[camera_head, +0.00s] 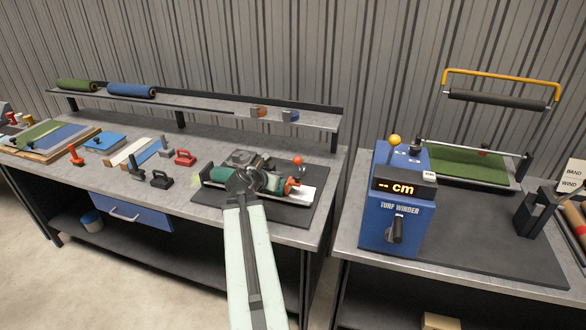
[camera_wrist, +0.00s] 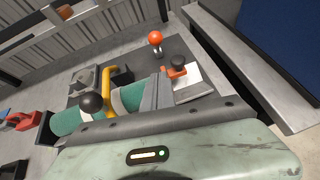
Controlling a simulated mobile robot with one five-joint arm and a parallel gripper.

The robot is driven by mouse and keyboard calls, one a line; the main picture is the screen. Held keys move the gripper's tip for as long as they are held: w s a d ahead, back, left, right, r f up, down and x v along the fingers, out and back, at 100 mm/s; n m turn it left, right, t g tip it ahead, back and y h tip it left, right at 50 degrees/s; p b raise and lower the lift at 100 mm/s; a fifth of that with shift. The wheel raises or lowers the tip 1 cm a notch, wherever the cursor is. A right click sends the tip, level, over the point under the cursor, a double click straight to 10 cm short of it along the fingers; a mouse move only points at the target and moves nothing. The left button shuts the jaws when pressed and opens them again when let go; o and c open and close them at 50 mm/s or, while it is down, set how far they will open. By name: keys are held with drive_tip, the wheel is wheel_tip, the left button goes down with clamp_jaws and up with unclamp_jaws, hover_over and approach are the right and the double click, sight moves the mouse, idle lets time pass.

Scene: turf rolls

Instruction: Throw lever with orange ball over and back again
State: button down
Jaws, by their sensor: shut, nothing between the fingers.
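The lever with the orange ball (camera_head: 298,160) stands upright on the dark mat of the left bench, at the back right of a device holding a green roll. In the wrist view the orange ball (camera_wrist: 155,38) shows at the top centre, on a short stem. My gripper (camera_head: 257,178) is shut and empty above the green roll (camera_head: 218,174), to the left of and nearer than the ball, apart from it. In the wrist view the gripper (camera_wrist: 158,92) covers part of the roll. The lever's base is partly hidden in the head view.
A red-orange knob (camera_wrist: 179,70) and a white card (camera_wrist: 196,82) lie close to the lever. A black ball knob (camera_wrist: 91,103) and a yellow handle (camera_wrist: 108,88) stand by the roll. The blue turf winder (camera_head: 398,210) with a yellow ball (camera_head: 394,139) stands on the right bench.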

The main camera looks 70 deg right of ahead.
drive_tip(key=b+x, duration=0.5)
drive_tip(key=x, duration=0.6)
drive_tip(key=shift+w+a+f, duration=0.1)
drive_tip(key=shift+f, duration=0.05)
drive_tip(key=shift+d+r+p, duration=0.6)
drive_tip(key=shift+d+r, duration=0.25)
drive_tip(key=shift+d, duration=0.25)
drive_tip(key=shift+s+d+r, duration=0.1)
drive_tip(key=shift+s+d, duration=0.15)
drive_tip(key=shift+d, duration=0.2)
